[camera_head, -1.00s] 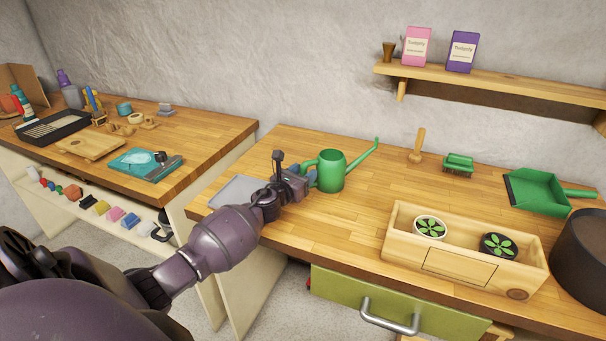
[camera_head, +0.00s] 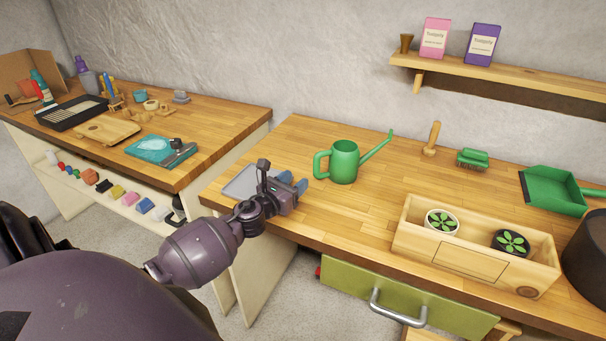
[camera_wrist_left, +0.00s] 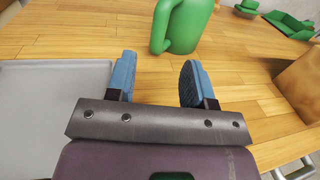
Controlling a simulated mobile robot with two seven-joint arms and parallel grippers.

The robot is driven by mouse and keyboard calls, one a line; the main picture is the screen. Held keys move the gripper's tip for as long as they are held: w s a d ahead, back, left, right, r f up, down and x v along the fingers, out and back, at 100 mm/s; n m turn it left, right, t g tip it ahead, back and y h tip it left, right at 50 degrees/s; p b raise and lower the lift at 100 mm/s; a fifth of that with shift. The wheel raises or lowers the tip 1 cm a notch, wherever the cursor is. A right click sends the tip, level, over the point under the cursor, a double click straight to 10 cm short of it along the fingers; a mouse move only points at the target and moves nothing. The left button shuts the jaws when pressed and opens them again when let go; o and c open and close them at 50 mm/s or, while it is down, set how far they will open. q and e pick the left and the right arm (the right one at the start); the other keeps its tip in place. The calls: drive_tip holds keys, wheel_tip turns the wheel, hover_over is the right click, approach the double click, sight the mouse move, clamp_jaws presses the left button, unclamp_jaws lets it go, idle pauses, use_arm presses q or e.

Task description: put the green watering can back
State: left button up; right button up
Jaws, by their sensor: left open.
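The green watering can (camera_head: 344,162) stands upright on the right-hand wooden bench, its handle to the left and its spout pointing up to the right. My left gripper (camera_head: 294,186) is open and empty over the bench's left part, in front and to the left of the can, apart from it. In the left wrist view the can (camera_wrist_left: 188,26) is beyond the open fingertips (camera_wrist_left: 158,78), its handle near the middle. A grey flat tray (camera_head: 240,184) lies left of the gripper and partly behind it. My right gripper is not in view.
A wooden planter box (camera_head: 470,256) with two small potted plants stands at the front right, beside a dark round pot (camera_head: 590,255). A green brush (camera_head: 473,158), a wooden dibber (camera_head: 432,138) and a green dustpan (camera_head: 552,191) lie at the back. Bare bench surrounds the can.

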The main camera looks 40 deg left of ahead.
use_arm(q)
drive_tip(key=shift+s, duration=0.8)
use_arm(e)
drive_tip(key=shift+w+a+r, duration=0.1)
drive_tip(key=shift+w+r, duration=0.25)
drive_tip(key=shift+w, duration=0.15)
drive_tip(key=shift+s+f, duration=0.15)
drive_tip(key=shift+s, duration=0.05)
